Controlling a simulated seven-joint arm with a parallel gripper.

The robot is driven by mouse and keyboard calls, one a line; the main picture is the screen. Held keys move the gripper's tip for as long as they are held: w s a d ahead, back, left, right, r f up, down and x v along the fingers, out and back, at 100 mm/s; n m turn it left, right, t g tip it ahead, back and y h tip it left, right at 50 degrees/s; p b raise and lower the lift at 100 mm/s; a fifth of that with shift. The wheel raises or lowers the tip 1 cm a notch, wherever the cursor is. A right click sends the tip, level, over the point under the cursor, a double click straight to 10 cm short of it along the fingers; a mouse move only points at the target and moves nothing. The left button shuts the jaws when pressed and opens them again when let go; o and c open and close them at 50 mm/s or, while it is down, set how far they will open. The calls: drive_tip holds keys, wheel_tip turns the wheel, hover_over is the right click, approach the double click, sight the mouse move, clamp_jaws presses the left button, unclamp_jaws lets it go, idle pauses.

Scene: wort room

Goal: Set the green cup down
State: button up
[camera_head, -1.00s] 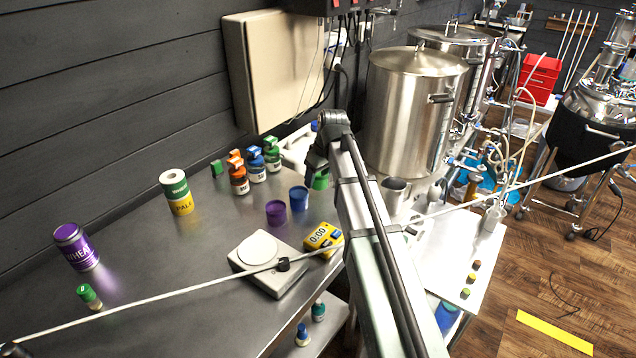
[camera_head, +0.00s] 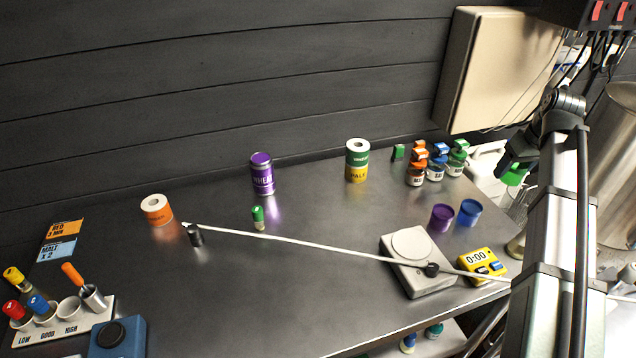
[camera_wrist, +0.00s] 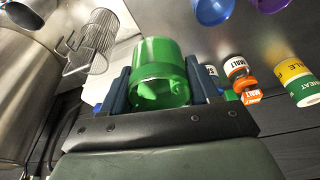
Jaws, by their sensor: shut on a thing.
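The green cup (camera_wrist: 160,75) is between the two fingers of my gripper (camera_wrist: 158,88) in the wrist view. My gripper is shut on it. In the head view the green cup (camera_head: 513,177) shows only in part, below my gripper (camera_head: 515,168), near the right end of the metal bench (camera_head: 250,290). I cannot tell from these views how high the cup is held. A purple cup (camera_head: 442,217) and a blue cup (camera_head: 469,212) stand side by side on the bench, to the left of my gripper.
A scale (camera_head: 415,270) and a yellow timer (camera_head: 482,264) stand at the front right. Small malt bottles (camera_head: 437,165) stand at the back. A purple can (camera_head: 262,175) and a stacked green and yellow can (camera_head: 357,160) are further left. The bench's middle is mostly clear.

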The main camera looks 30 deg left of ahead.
wheel_tip(320, 180, up, 3)
drive_tip(key=shift+w, duration=0.1)
drive_tip(key=a+n, duration=0.2)
drive_tip(key=a, duration=1.2)
drive_tip(key=n+g+y, duration=0.1)
drive_tip(key=n+g, duration=0.1)
drive_tip(key=n, duration=0.5)
hover_over(297, 182)
drive_tip(key=d, duration=0.1)
drive_tip(key=shift+f, duration=7.75)
drive_tip(key=o, duration=1.1)
drive_tip(key=shift+f, duration=0.1)
drive_tip(key=shift+c, duration=0.2)
